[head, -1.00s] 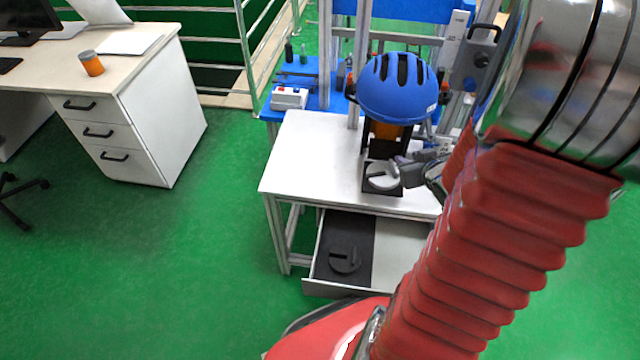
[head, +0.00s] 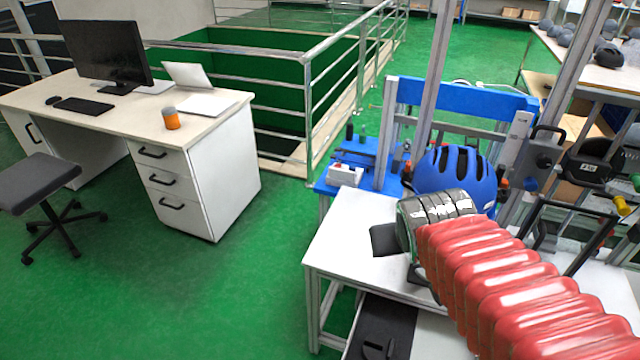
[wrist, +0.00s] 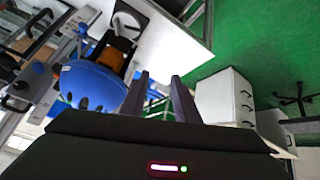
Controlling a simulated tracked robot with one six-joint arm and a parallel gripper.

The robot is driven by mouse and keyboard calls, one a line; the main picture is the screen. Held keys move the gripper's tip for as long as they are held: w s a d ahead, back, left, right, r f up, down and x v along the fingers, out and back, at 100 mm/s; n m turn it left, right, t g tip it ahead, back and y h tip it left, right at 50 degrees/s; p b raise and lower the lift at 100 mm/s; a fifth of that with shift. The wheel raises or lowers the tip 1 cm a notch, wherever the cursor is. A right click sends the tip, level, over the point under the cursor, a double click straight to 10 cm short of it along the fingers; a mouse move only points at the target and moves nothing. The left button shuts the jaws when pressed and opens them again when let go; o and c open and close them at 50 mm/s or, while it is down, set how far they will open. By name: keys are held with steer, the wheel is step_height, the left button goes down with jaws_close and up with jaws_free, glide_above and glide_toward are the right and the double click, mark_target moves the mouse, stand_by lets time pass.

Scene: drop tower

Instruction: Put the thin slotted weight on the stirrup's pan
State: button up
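A pale slotted disc (wrist: 128,22) lies on a dark square plate on the table, in front of the helmet's stand. In the head view my arm mostly covers that spot. A dark slotted weight (head: 378,347) lies in the open drawer, cut by the bottom edge. I cannot tell which weight is the thin one, nor make out the stirrup clearly.
A blue helmet (head: 455,178) sits on its stand at the white table's (head: 340,240) back. A blue bench (head: 345,188) with a white box (head: 344,175) stands behind. A desk (head: 120,105) and stool (head: 45,175) are at the left. The green floor between is clear.

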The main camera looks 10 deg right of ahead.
steer(key=s+a+r+n+g+y, duration=0.1)
steer(key=s+a+r+y, duration=0.1)
steer(key=s+a, duration=0.5)
steer(key=a, duration=0.3)
steer(key=shift+a+r+n+y, duration=0.2)
steer(key=shift+n+y, duration=0.1)
steer(key=shift+y, duration=0.1)
stand_by(0.8)
